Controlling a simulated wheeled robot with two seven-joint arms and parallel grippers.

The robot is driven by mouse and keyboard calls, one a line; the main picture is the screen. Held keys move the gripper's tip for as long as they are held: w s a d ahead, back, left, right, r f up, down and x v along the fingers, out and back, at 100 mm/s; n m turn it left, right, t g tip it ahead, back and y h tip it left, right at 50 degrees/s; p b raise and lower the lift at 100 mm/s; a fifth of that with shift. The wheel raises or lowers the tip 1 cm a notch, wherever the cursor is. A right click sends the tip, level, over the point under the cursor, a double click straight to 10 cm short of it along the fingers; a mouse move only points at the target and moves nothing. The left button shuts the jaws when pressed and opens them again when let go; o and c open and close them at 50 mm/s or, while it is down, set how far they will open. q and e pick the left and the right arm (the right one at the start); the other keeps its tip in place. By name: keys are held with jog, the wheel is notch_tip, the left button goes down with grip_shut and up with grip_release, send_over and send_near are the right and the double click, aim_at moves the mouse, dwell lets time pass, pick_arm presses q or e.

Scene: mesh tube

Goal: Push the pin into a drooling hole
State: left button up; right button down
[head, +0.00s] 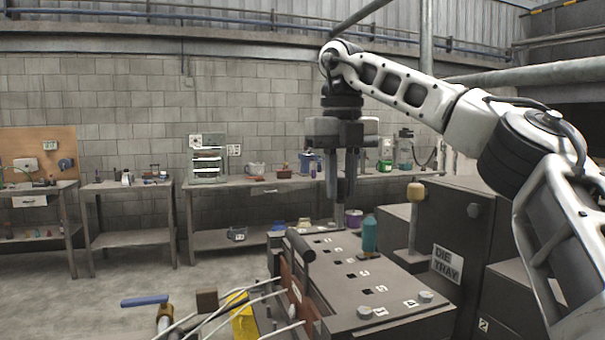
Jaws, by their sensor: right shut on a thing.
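My right gripper (342,192) points straight down above the far end of the dark metal block (385,295). It is shut on a thin grey pin (339,216), which hangs upright below the fingers. The pin's lower end is close to the block's top; I cannot tell whether it touches or sits in a hole. The block's top has a row of dark square holes (368,291) with small white number labels. A brownish patch (365,256) shows on the top near a teal bottle (369,234); I cannot tell whether any hole is drooling. My left gripper is not in view.
A black roller handle (300,245), pale cables and a blue-handled valve (145,300) are at the block's left. Benches line the back wall.

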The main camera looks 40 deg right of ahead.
aim_at(339, 227)
jog(key=shift+w, duration=0.2)
jog(key=shift+s+f, duration=0.25)
jog(key=shift+f, duration=2.25)
jog(key=shift+w+f, duration=0.1)
jog(key=shift+f, duration=0.3)
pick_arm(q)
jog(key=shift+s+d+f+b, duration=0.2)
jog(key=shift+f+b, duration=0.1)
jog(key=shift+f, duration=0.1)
pick_arm(e)
jog(key=shift+f, duration=0.1)
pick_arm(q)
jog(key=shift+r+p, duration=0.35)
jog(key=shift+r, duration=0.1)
